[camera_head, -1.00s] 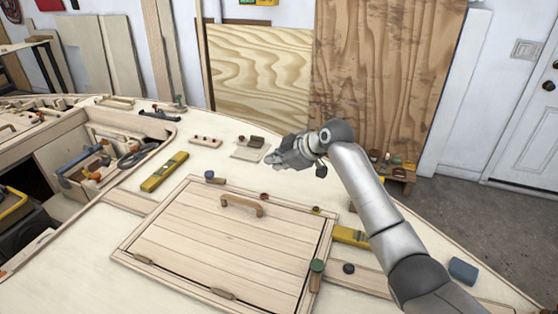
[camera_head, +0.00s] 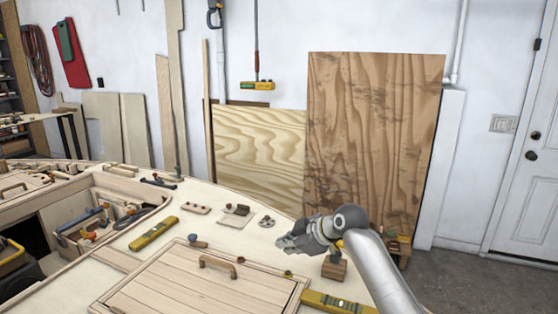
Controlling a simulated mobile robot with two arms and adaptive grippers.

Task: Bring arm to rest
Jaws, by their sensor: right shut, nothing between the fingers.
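My right arm comes in from the lower right of the head view. Its gripper (camera_head: 286,244) points left and is shut and empty. It is over the right part of the pale plywood deck (camera_head: 225,228), just beyond the hatch. The wooden hatch lid (camera_head: 190,287) lies closed in its frame, with a curved wooden handle (camera_head: 217,266) on top. My left gripper is not in view.
A yellow level (camera_head: 153,233) lies left of the hatch, and another yellow level (camera_head: 335,302) lies at its right. A small wooden block (camera_head: 334,267) stands near my right wrist. An open compartment (camera_head: 95,220) with tools is at left. Plywood sheets (camera_head: 375,140) lean on the wall.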

